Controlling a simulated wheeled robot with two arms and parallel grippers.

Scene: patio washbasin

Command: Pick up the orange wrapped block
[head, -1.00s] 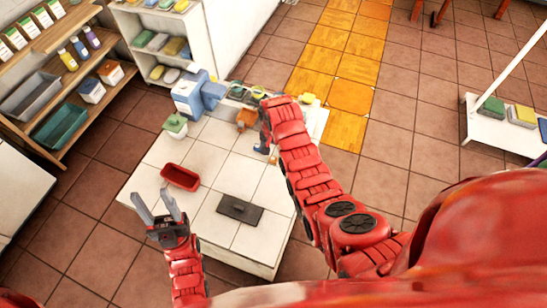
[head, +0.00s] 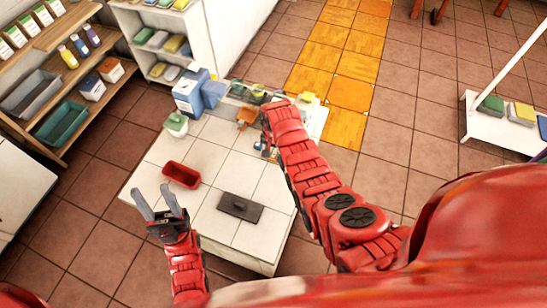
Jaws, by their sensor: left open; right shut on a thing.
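My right gripper (head: 264,149) is mostly hidden behind my red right forearm, over the far right part of the white tiled table (head: 205,160). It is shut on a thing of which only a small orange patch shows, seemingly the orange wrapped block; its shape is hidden. Another orange-brown item (head: 247,116) lies at the table's back, left of my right arm. My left gripper (head: 159,203) is open and empty, its two grey fingers apart near the table's left front edge.
A red tray (head: 181,175) and a dark flat block (head: 240,208) sit on the table. A blue-and-white box (head: 188,95) and a green-lidded jar (head: 176,124) stand at its back left. Shelves (head: 75,60) are at left; a low white stand (head: 485,125) is at right.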

